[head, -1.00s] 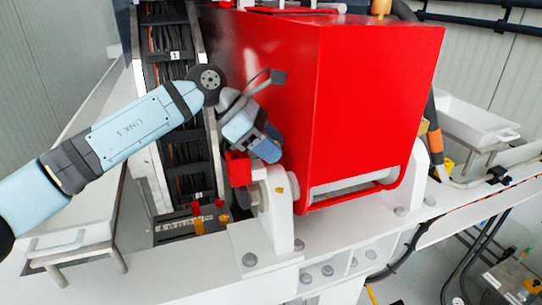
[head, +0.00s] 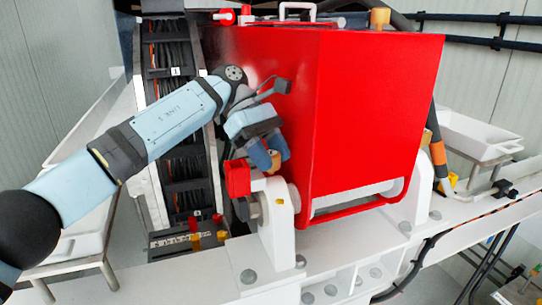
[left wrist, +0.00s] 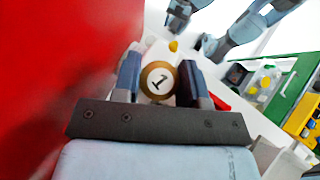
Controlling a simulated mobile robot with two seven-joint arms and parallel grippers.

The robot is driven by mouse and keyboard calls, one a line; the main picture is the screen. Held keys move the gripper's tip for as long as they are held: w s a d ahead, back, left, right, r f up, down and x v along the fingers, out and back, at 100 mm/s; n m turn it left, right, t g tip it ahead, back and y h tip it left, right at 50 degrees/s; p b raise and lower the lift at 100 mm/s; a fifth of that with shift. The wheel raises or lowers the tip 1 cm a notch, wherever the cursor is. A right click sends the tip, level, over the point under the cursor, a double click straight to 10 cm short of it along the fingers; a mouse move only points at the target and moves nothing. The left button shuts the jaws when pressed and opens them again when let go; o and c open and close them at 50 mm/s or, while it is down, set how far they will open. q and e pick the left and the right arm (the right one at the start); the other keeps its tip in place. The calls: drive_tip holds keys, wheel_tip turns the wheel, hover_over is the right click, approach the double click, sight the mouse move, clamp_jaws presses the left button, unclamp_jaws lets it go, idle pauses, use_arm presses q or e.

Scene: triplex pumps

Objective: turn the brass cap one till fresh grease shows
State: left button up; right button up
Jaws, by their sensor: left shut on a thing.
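The round brass cap (left wrist: 160,80), with a black 1 on its face, sits between the two blue-grey fingers of my left gripper (left wrist: 159,82) in the left wrist view. The gripper is shut on it. In the head view my left gripper (head: 269,157) is at the lower left edge of the big red housing, above a white bracket (head: 277,218). A bit of the brass cap (head: 274,161) shows between the fingers there. No grease can be made out. At the upper right of the left wrist view are blue-grey parts, probably my right arm; its jaws cannot be read.
The red housing (head: 370,110) stands close on the right of my left gripper. A black cable track (head: 180,120) rises on the left. A small red block (head: 237,178) is just below left of the gripper. White trays (head: 478,135) stand on both sides.

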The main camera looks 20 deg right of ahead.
idle(0.5)
use_arm(q)
drive_tip(key=o, duration=0.9)
